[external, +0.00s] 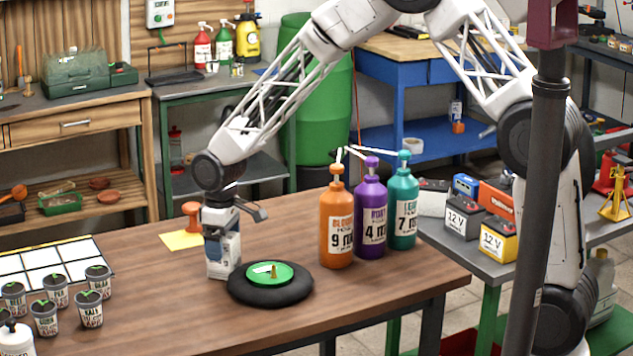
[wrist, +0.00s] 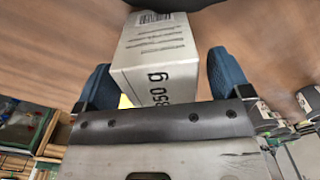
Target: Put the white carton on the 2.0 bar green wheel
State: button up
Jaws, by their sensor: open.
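The white carton (external: 223,262) stands upright on the wooden table, just left of the green wheel. In the wrist view the carton (wrist: 158,48) shows a barcode and black print ending in "50 g". The wheel is a black tyre (external: 270,294) with a green hub (external: 257,274) and a brass-coloured stem, lying flat. Its dark edge shows at the top of the wrist view (wrist: 185,4). My gripper (external: 222,228) is down over the carton's upper part. In the wrist view my gripper (wrist: 160,82) is open, with one blue finger on each side of the carton.
Orange (external: 337,231), purple (external: 370,220) and teal (external: 403,215) pump bottles stand right of the wheel. An orange stamp-like object (external: 192,215) and a yellow sheet (external: 180,240) lie behind the carton. Several potted seedlings (external: 88,311) and a white grid (external: 50,270) occupy the left. The front table area is clear.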

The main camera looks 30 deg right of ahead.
jog(key=shift+f, duration=0.85)
jog(key=c, duration=1.3)
jog(key=shift+r, duration=0.15)
jog(key=shift+r, duration=4.9)
